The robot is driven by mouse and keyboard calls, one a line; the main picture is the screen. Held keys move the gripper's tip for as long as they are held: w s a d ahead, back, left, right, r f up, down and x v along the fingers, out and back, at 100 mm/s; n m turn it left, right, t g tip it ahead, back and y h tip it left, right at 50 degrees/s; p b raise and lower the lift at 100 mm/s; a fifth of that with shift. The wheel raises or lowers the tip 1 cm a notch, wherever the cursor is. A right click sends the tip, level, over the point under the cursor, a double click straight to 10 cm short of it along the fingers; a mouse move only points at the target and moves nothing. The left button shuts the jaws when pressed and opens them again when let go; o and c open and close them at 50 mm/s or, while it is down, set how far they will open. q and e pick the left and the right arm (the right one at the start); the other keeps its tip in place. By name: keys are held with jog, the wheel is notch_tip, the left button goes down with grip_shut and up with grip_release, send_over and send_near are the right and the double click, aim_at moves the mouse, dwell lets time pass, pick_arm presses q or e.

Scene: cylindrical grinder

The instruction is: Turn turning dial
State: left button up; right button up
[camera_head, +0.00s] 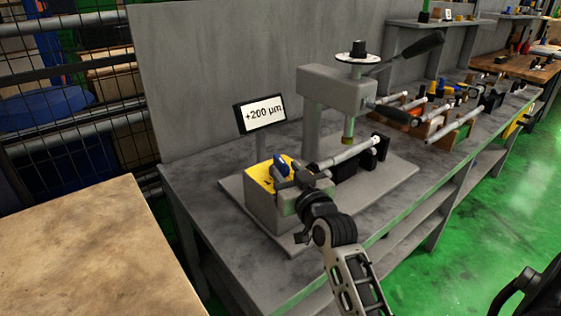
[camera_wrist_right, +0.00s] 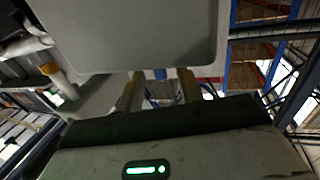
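A small blue part (camera_head: 281,161) sits on the yellow-topped grey box (camera_head: 258,177) at the near left of the machine; I cannot tell whether it is the dial. A black knob on a white disc (camera_head: 358,53) also looks like a dial, on top of the machine's upright head (camera_head: 345,88). My right gripper (camera_head: 284,172) is at the yellow-topped box, beside the blue part, and partly hides it. In the right wrist view its two fingers (camera_wrist_right: 160,86) are apart, with a small blue bit (camera_wrist_right: 160,74) showing between them.
A display (camera_head: 262,114) behind the box reads +200 µm. A grey rod (camera_head: 350,153) lies across the base plate right of my gripper. Several tools stand farther along the grey workbench (camera_head: 205,180). A brown tabletop (camera_head: 80,250) at left is bare.

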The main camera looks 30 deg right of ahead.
aim_at(284, 167)
pick_arm(q)
jog(key=shift+f, duration=0.15)
pick_arm(e)
jog(key=shift+w+d, duration=0.2)
jog(key=shift+w, duration=0.8)
jog(key=shift+w+d, duration=0.15)
jog(key=shift+w, duration=0.85)
grip_shut()
